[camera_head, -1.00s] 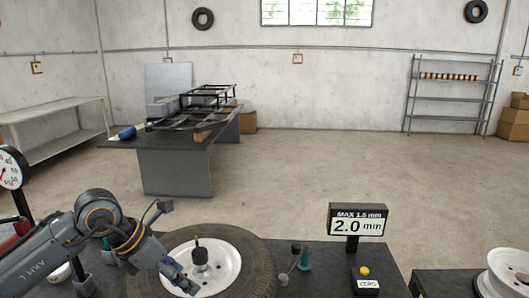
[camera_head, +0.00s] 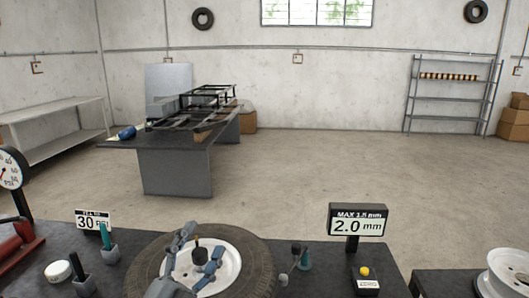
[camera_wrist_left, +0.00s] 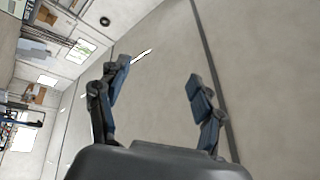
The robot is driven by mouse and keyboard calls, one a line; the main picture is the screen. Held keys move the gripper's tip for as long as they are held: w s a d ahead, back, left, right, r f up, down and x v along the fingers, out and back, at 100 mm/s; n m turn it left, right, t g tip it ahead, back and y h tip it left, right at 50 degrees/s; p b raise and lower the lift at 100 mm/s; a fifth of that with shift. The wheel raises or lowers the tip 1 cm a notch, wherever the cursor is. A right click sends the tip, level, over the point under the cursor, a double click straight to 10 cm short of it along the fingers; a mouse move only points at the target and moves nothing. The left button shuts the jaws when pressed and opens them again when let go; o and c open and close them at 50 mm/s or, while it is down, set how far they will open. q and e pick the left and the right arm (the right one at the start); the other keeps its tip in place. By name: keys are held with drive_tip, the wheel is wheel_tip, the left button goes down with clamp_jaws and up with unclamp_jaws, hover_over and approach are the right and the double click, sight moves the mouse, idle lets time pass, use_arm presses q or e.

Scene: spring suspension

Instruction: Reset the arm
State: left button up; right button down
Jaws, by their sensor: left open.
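My left gripper (camera_head: 197,250) is in front of the tyre on a white rim (camera_head: 236,262) in the head view, its two blue-padded fingers spread apart. In the left wrist view the fingers (camera_wrist_left: 160,88) are wide apart with nothing between them, only bare floor and wall behind. The dark hub post at the rim's middle shows between the fingers in the head view, but I cannot tell whether they touch it. My right gripper is not in view.
A display reading 2.0 mm (camera_head: 357,222) stands right of the tyre, with a yellow-button box (camera_head: 366,278) in front. A 30 PSI sign (camera_head: 93,220), a pressure gauge (camera_head: 10,168) and small pots are on the left. A second white wheel (camera_head: 505,272) is at far right.

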use_arm(q)
drive_tip(key=s+a+f+n+g+y, duration=0.25)
drive_tip(key=a+f+n+y, duration=0.2)
drive_tip(key=f, duration=0.45)
drive_tip(key=s+a+f+n+g+y, duration=0.2)
drive_tip(key=a+f+n+g+y, duration=0.3)
drive_tip(key=f, duration=0.4)
drive_tip(key=s+f+n+g+h, duration=0.1)
drive_tip(key=s+f+n+g, duration=0.1)
drive_tip(key=s+f+g, duration=0.55)
drive_tip(key=s+f+n+g+h, duration=0.1)
drive_tip(key=s+f+n+g, duration=0.2)
drive_tip(key=s+f, duration=1.05)
drive_tip(key=f, duration=1)
drive_tip(key=s+f, duration=0.3)
drive_tip(key=f, duration=0.9)
drive_tip(key=s+a+f+g+b, duration=0.1)
drive_tip(key=s+a+f+g, duration=0.1)
drive_tip(key=s+f, duration=1.4)
drive_tip(key=shift+m+b, duration=0.3)
drive_tip(key=shift+m, duration=0.15)
